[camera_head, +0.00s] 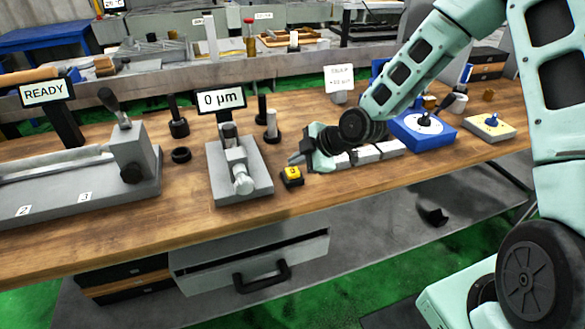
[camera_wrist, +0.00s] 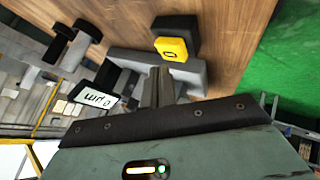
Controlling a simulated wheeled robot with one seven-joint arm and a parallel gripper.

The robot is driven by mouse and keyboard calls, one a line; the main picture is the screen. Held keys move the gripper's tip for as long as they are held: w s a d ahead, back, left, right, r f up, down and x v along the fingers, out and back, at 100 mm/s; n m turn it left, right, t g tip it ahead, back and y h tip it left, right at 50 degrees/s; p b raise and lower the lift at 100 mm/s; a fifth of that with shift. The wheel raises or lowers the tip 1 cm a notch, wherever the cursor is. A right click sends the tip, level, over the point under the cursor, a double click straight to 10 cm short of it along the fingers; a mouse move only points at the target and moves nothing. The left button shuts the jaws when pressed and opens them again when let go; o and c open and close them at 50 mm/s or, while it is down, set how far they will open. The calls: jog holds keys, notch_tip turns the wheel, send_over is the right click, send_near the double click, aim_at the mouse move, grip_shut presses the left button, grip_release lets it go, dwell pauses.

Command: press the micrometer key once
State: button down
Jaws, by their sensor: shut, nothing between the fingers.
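The micrometer key is a yellow button (camera_head: 292,171) on a small black base. It stands on the wooden bench, just right of the grey micrometer stand (camera_head: 226,182), whose display (camera_head: 220,101) reads 0 µm. The yellow button also shows in the wrist view (camera_wrist: 173,48), beyond my fingertips. My gripper (camera_head: 295,159) is shut and empty, close behind the key in the head view. In the wrist view its fingertips (camera_wrist: 159,76) point toward the key and look apart from it. Their height above the bench is hard to tell.
A grey fixture with a READY sign (camera_head: 47,92) stands at left. Black and metal posts (camera_head: 271,127) stand behind the micrometer stand. Grey blocks (camera_head: 380,150) lie under my arm, with a blue box (camera_head: 422,131) at right. The bench in front of the key is clear.

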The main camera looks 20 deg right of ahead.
aim_at(297, 172)
jog(key=shift+r, duration=0.1)
notch_tip(297, 172, up, 5)
jog(key=p, duration=0.4)
dwell(0.3)
dwell(0.6)
jog(key=s+a+r+m+g+h, duration=0.2)
jog(key=s+r+m, duration=0.1)
jog(key=s, duration=0.8)
jog(key=s+a+r+m+g+h, duration=0.1)
jog(key=s+r, duration=0.4)
jog(key=s, duration=0.6)
jog(key=s+a+r+m+g+h, duration=0.2)
jog(key=s+a+r+m+g, duration=0.1)
jog(key=s, duration=0.7)
jog(key=a+m, duration=0.1)
jog(key=m, duration=0.1)
jog(key=shift+s+r+m+g+h, duration=0.3)
jog(key=shift+s+r+m+g, duration=0.1)
jog(key=shift+a, duration=0.1)
dwell(0.4)
